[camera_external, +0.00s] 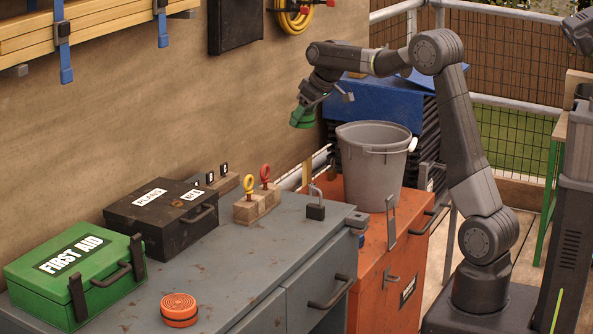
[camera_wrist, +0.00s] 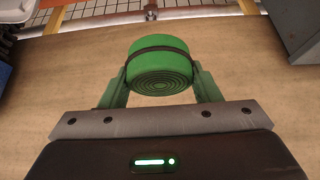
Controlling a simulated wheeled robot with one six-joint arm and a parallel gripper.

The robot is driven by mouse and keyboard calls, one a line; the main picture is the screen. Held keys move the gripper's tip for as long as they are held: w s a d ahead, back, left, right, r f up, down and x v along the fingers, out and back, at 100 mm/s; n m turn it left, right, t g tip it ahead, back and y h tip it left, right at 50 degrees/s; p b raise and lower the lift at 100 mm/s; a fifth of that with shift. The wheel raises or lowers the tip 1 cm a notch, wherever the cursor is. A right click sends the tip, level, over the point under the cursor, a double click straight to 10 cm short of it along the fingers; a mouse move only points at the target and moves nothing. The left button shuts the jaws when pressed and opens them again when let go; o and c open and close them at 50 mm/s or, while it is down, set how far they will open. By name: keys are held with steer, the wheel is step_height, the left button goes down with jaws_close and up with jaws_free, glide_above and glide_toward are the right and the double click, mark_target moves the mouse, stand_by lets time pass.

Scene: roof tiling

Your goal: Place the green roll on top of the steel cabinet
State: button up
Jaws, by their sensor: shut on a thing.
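The green roll (camera_external: 303,117) is held in the air by my gripper (camera_external: 306,108), in front of the wall. In the wrist view the green roll (camera_wrist: 160,66) shows its spiral end and a dark band, and my gripper's green fingers (camera_wrist: 162,80) press on its two sides. The steel cabinet (camera_external: 243,243) is grey with rust spots and dark drawer handles. It stands along the wall, lower left of the roll. The roll is apart from the cabinet top, beyond its far right end.
On the cabinet are an orange roll (camera_external: 179,309), a green first aid box (camera_external: 75,277), a black plans box (camera_external: 161,218), wooden blocks with rings (camera_external: 257,206) and a padlock (camera_external: 316,209). A grey bucket (camera_external: 371,165) stands on an orange cabinet (camera_external: 376,267). The cabinet top's middle is clear.

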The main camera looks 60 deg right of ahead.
step_height(320, 180, up, 10)
steer(key=shift+w+a+f, duration=0.1)
steer(key=shift+f, duration=0.05)
steer(key=s+a+n+y+p, duration=0.25)
steer(key=a+n+p, duration=0.3)
steer(key=a, duration=3.35)
steer(key=s+a+n+g+y+p, duration=0.1)
steer(key=s+a+n+p, duration=0.15)
steer(key=s+a, duration=0.85)
steer(key=s+a+n+g+y+p, duration=0.1)
steer(key=s+a+n+g+y, duration=0.15)
steer(key=s+a, duration=0.85)
steer(key=shift+n+t+h, duration=0.35)
steer(key=shift+n+h, duration=0.1)
steer(key=shift+h, duration=0.05)
steer(key=x, duration=0.4)
steer(key=d+x, duration=0.1)
steer(key=x, duration=0.6)
steer(key=shift+d+f, duration=0.1)
steer(key=shift+f, duration=2.8)
steer(key=shift+b, duration=0.3)
